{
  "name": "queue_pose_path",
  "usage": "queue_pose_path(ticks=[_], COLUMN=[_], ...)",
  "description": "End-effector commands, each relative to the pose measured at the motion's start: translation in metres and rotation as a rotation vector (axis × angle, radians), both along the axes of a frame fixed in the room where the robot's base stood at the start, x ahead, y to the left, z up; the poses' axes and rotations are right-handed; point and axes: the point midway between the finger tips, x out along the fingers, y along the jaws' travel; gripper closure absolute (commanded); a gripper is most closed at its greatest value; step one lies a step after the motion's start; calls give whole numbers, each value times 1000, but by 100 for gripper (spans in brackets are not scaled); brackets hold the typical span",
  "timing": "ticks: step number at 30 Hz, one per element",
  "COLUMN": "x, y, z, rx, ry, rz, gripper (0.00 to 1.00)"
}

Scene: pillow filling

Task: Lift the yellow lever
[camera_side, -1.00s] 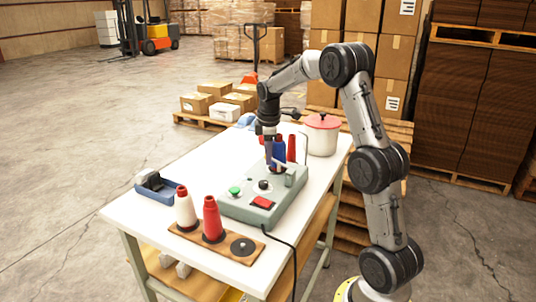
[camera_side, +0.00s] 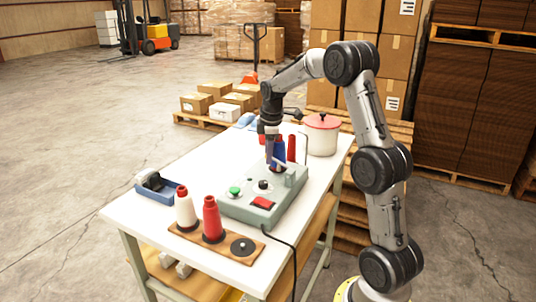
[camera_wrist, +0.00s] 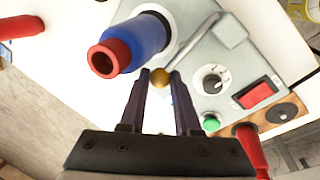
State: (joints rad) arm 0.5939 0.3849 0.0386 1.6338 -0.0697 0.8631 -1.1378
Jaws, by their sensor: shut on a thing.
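The yellow lever is a grey bar with a yellow ball knob (camera_wrist: 160,77) on its end, running up to a block on the grey-green control box (camera_side: 240,207). My gripper (camera_wrist: 159,76) has its fingertips on either side of the knob and is shut on it. In the side view my gripper (camera_side: 270,158) is at the far end of the box, and the knob is too small to make out. A blue spool with a red top (camera_wrist: 135,42) stands close beside the fingers; it also shows in the side view (camera_side: 279,150).
The box carries a black dial (camera_wrist: 212,82), a red switch (camera_wrist: 257,94) and a green button (camera_wrist: 211,123). White and red cones (camera_side: 211,220) stand on a wooden board (camera_side: 190,234) at the front. A lidded pot (camera_side: 322,138) stands behind right.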

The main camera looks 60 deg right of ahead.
Motion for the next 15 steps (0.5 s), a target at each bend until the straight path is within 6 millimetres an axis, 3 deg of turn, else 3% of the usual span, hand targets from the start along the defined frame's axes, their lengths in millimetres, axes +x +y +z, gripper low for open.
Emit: queue_pose_path(ticks=[9,15], x=[-10,-11], y=[1,1], z=[15,17], rx=[3,0], ry=[-192,-221], rz=[-2,-1], gripper=[100,100])
